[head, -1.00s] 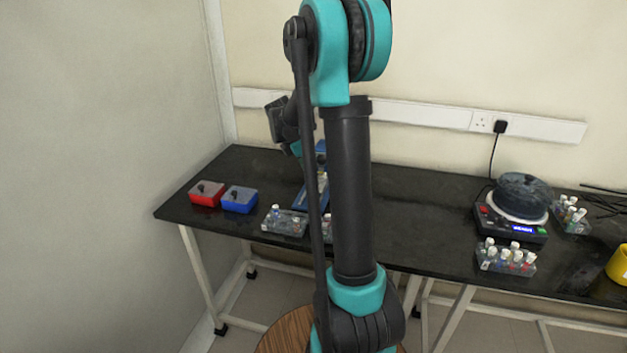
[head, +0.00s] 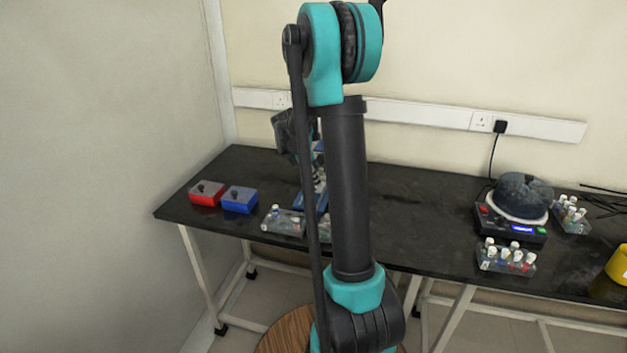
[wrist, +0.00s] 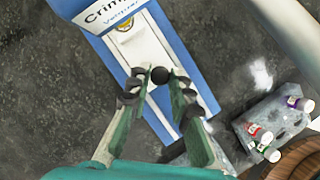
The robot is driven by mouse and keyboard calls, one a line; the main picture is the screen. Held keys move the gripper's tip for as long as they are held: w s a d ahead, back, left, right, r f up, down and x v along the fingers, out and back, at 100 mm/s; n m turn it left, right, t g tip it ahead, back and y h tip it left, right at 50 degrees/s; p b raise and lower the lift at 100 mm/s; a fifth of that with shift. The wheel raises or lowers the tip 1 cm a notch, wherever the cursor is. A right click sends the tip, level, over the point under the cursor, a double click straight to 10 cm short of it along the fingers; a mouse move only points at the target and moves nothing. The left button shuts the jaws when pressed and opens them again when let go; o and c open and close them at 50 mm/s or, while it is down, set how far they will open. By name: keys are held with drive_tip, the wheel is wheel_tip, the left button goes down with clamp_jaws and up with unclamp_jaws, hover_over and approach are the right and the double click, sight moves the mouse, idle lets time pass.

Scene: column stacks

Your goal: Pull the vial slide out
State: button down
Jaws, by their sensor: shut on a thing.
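The blue and white crimper (wrist: 90,12), with "Crim…" lettering partly cut off, fills the upper left of the wrist view. Its white slide (wrist: 148,52) runs down the blue base and carries a small round black knob (wrist: 160,75). My gripper (wrist: 161,76) is shut on this knob, with a fingertip on either side. In the head view the crimper's blue base (head: 306,202) shows on the bench, largely hidden behind my arm. How far the slide is out is hard to tell, and no vial is clear on it.
A rack of vials (wrist: 270,120) stands right of the crimper in the wrist view. Red (head: 207,196) and blue (head: 240,205) boxes lie at the bench's left. A hotplate-like device (head: 512,228) and another vial rack (head: 506,262) stand at the right. The bench middle is clear.

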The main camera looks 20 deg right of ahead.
idle(0.3)
drive_tip(key=s+a, duration=0.1)
drive_tip(key=s, duration=0.1)
drive_tip(key=s+a, duration=0.2)
drive_tip(key=s, duration=0.1)
drive_tip(key=s+a, duration=0.2)
drive_tip(key=shift+s, duration=0.2)
drive_tip(key=c, duration=1.4)
unclamp_jaws()
drive_tip(key=shift+o, duration=0.2)
drive_tip(key=v, duration=1.2)
